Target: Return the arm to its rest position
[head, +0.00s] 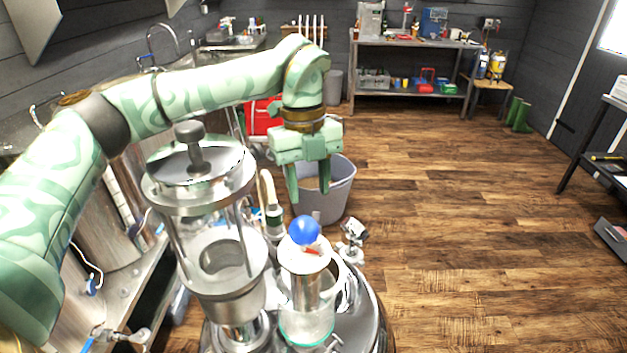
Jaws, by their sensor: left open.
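My left arm comes in from the left and reaches across the upper middle of the head view. Its green gripper (309,188) points down with its two fingers apart and nothing between them. The fingertips appear just above a blue ball-shaped knob (304,230) in the picture; a gap shows between them. The knob tops a metal and clear cylinder (306,285) on a round metal vessel. My right gripper is not in view.
A tall metal and glass fitting (205,230) stands close beside the arm, left of the gripper. A grey bin (335,190) is behind the gripper. A metal shelf (410,95) stands at the back. The wooden floor (470,230) on the right is clear.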

